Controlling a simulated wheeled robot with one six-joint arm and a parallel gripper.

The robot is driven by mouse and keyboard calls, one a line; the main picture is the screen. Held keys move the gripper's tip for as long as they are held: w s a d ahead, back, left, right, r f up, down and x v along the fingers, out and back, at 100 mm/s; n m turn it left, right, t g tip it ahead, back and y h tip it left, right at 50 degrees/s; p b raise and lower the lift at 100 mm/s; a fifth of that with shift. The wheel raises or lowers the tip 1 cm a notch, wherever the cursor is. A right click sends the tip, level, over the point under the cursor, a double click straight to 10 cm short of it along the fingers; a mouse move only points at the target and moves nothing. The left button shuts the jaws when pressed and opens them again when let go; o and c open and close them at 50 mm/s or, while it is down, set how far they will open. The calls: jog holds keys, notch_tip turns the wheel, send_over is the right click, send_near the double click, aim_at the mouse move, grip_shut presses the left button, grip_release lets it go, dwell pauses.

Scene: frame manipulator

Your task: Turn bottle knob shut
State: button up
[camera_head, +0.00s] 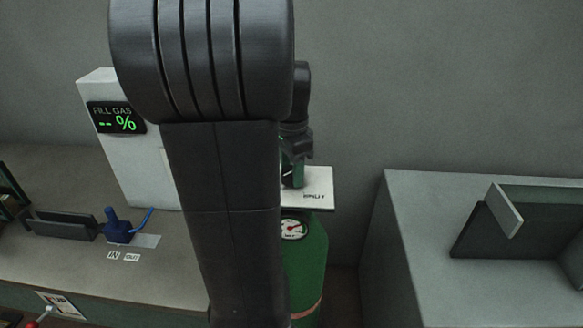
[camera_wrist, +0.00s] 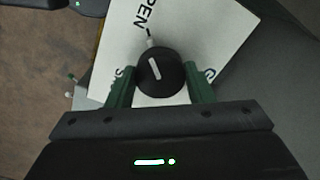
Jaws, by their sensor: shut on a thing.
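The bottle knob is a round black knob (camera_wrist: 160,74) with a white pointer line, and it shows in the wrist view. The line runs up and slightly left, near a small pale mark above the knob. My gripper (camera_wrist: 160,84) has its two green fingers on either side of the knob, shut on it. A white label plate (camera_wrist: 215,35) behind the knob reads "OPEN" at the top, with other lettering partly hidden. In the head view the green gas bottle (camera_head: 308,262) with its gauge (camera_head: 293,229) stands below the plate. My arm hides the knob there.
A grey bench (camera_head: 60,180) at left carries a blue valve lever (camera_head: 118,226) by IN and OUT labels. A display (camera_head: 117,118) reads "FILL GAS -- %". A grey counter (camera_head: 405,240) with an open dark-walled holder (camera_head: 510,235) stands at right, with a gap beside the bottle.

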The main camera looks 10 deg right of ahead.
jog(key=n+p, duration=0.1)
jog(key=n, duration=0.3)
jog(key=shift+r, duration=0.1)
jog(key=n+p, duration=0.1)
jog(key=n, duration=0.3)
jog(key=shift+n, duration=0.3)
jog(key=n, duration=0.4)
jog(key=shift+d, duration=0.1)
jog(key=shift+n+p, duration=0.5)
jog(key=shift+n, duration=2)
jog(key=o, duration=1)
jog(key=shift+c, duration=0.2)
